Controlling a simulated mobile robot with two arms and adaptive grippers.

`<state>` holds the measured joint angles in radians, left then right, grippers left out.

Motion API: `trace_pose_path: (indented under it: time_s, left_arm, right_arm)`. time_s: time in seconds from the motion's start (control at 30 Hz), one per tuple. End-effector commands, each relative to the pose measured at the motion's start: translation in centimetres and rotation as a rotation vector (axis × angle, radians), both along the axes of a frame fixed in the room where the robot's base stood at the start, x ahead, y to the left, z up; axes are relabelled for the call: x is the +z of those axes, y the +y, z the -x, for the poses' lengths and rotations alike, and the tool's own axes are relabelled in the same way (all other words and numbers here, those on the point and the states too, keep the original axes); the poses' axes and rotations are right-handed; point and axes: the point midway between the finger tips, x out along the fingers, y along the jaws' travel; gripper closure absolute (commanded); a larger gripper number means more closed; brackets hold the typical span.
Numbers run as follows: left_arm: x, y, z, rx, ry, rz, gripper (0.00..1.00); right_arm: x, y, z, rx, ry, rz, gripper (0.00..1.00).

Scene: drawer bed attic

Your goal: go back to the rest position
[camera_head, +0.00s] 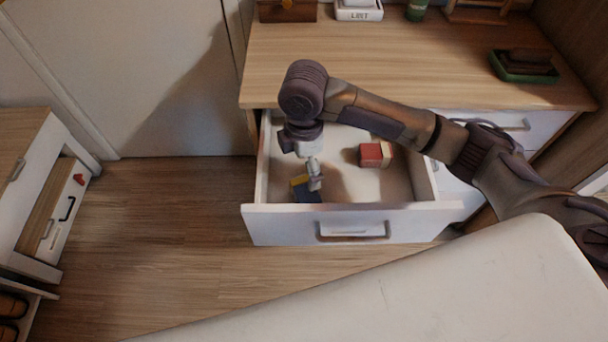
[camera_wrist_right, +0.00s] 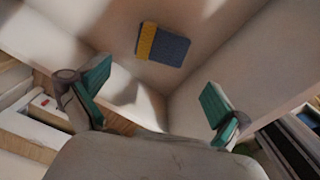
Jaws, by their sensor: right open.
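My right gripper (camera_head: 314,176) is over the left part of an open white drawer (camera_head: 280,222). In the right wrist view its two green-padded fingers (camera_wrist_right: 158,105) are spread wide with nothing between them. A blue and yellow block (camera_wrist_right: 163,45) lies on the drawer floor, beyond the fingertips and apart from them. In the head view the gripper partly covers this block (camera_head: 305,193). My left gripper is not in view.
A red and cream block (camera_head: 375,155) lies in the same drawer. The wooden dresser top (camera_head: 400,60) holds a green tray (camera_head: 523,70) and boxes at the back. A white surface (camera_head: 450,290) fills the front. A low cabinet (camera_head: 50,190) stands left, with clear floor (camera_head: 170,230) between.

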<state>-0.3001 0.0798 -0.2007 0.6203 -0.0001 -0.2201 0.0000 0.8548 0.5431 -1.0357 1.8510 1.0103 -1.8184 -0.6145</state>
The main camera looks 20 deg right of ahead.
Motion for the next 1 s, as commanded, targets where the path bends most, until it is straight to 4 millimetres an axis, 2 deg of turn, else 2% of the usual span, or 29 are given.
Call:
trace_pose_path:
  time_s: [0.03, 0.2, 0.77, 0.87, 1.0]
  left_arm:
    - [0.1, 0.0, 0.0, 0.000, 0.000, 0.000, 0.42]
    - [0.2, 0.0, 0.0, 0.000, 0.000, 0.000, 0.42]
    - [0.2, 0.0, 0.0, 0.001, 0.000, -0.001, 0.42]
    - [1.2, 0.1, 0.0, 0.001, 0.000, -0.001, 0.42]
    - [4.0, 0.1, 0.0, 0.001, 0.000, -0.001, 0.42]
  right_arm:
    - [0.8, 0.0, 0.0, 0.001, 0.000, 0.000, 0.00]
    - [2.0, 0.0, 0.0, 0.000, 0.001, 0.000, 0.00]
    - [2.1, 0.0, 0.0, 0.000, 0.002, 0.000, 0.00]
    - [3.1, 0.0, 0.0, 0.000, 0.001, 0.000, 0.00]
    - [5.9, 0.0, 0.0, 0.000, 0.001, 0.000, 0.00]
